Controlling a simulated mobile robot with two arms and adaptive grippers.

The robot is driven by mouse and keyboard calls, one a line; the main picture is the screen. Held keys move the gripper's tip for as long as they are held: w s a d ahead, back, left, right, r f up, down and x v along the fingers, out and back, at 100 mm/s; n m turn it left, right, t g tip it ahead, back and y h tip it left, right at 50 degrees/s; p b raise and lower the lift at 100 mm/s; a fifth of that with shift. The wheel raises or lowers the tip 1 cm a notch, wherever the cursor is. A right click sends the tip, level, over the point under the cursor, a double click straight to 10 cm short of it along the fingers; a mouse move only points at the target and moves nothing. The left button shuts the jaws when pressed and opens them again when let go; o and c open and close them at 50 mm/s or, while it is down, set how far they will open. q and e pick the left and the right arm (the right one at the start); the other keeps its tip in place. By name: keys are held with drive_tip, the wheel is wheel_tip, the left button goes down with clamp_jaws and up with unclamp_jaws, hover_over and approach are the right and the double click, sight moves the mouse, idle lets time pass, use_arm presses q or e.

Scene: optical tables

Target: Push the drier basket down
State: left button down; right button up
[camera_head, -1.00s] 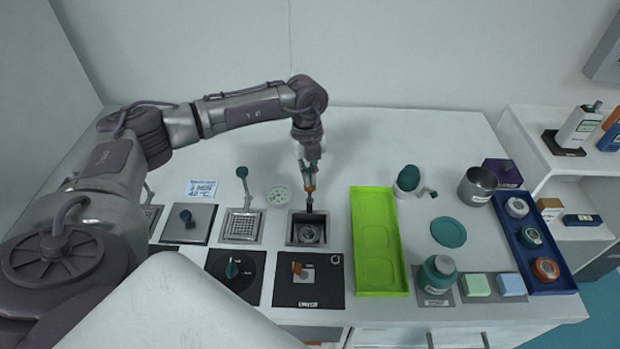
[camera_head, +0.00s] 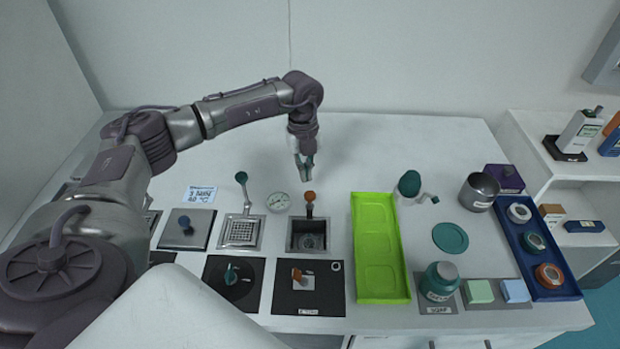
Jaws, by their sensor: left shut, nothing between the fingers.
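A basket (camera_head: 311,241) sits low inside a square dark-walled well (camera_head: 292,239) near the middle of the table. An upright handle with an orange knob (camera_head: 310,196) rises at its back edge. To its left, a square mesh basket (camera_head: 241,232) sits near table level, with a taller handle and teal knob (camera_head: 241,177). No readable label tells which one is the drier basket. My left gripper (camera_head: 307,179) is shut and empty, pointing down just above the orange knob, apparently apart from it. My right gripper is not in view.
Black control plates with a teal knob (camera_head: 231,275) and an orange lever (camera_head: 297,274) lie in front of the baskets. A green tray (camera_head: 366,285) stands close on the right. A round dial (camera_head: 278,200) and a temperature card (camera_head: 200,194) lie left. Space behind the baskets is clear.

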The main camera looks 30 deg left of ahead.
use_arm(q)
wheel_tip(320, 180, up, 11)
drive_tip(key=shift+w+a+r, duration=0.2)
drive_tip(key=shift+w+a, duration=0.15)
drive_tip(key=shift+a, duration=0.1)
idle(0.4)
